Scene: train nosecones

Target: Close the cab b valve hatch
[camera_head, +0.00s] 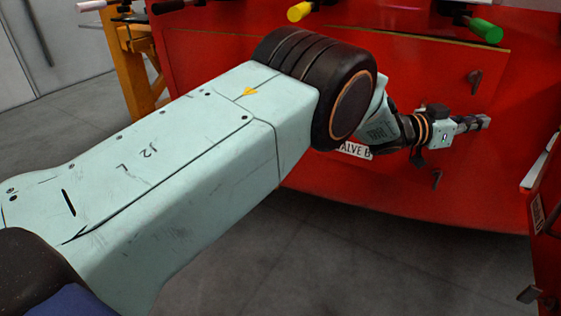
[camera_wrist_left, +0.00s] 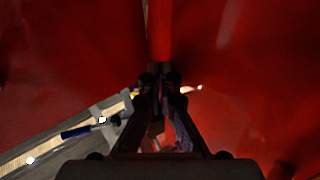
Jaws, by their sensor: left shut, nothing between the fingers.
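The red cab front (camera_head: 230,75) fills the back of the head view. A thin seam near its top outlines a panel, and a white label on it reads "ALVE B" (camera_head: 354,151), its first letter hidden by my left arm. I cannot tell whether this panel stands fully closed. A dark latch (camera_head: 475,80) sits above my left gripper and another (camera_head: 437,179) below. My left gripper (camera_head: 487,122) is shut and empty, in front of the panel's right part; contact is unclear. In the left wrist view its fingers (camera_wrist_left: 160,72) point at dim red surfaces. My right gripper is out of view.
Yellow (camera_head: 299,12) and green (camera_head: 486,30) handles jut out above the panel. Another red body (camera_head: 548,215) stands at the right edge. An orange frame (camera_head: 133,70) stands at left. Grey floor (camera_head: 330,260) is clear below. A blue-handled object (camera_wrist_left: 76,132) shows in the wrist view.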

